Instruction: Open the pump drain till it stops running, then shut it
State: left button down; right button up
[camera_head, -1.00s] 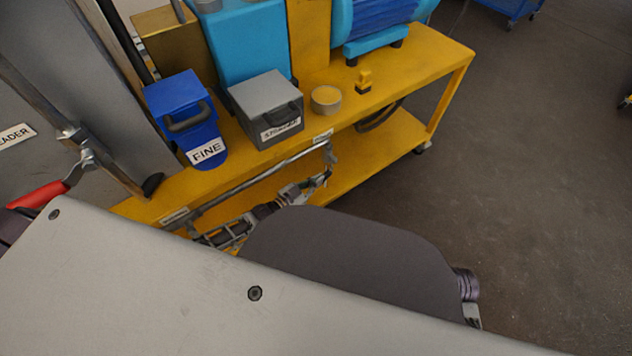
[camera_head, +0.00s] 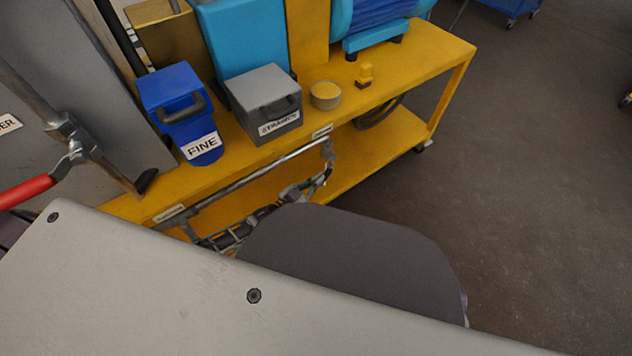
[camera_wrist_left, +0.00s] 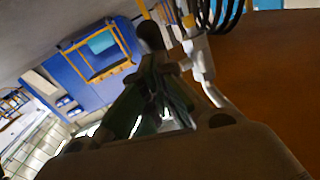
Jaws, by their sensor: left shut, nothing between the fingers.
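The blue pump or motor body (camera_head: 385,18) sits on the yellow cart (camera_head: 425,62). No running liquid can be made out. My left gripper (camera_head: 310,187) is shut and empty, low by the cart's front near that fitting, partly hidden by my own grey body. Its dark fingers also show in the left wrist view (camera_wrist_left: 152,90). Whether it touches the fitting is unclear. My right gripper is out of view.
A blue box marked FINE (camera_head: 180,105), a grey lidded box (camera_head: 262,100), a round tin (camera_head: 325,95) and a small yellow piece (camera_head: 364,76) stand on the cart. A red lever (camera_head: 25,190) is at the left.

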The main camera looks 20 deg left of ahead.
pick_arm(q)
jog(key=f, duration=0.1)
jog(key=w+d+f, duration=0.1)
jog(key=f+b, duration=0.1)
jog(key=shift+w+d+f, duration=0.2)
jog(key=shift+w+f, duration=0.1)
jog(key=shift+w, duration=0.05)
jog(key=shift+w+d+f+b, duration=0.55)
jog(key=shift+w+d+f, duration=0.2)
jog(key=shift+w+f, duration=0.2)
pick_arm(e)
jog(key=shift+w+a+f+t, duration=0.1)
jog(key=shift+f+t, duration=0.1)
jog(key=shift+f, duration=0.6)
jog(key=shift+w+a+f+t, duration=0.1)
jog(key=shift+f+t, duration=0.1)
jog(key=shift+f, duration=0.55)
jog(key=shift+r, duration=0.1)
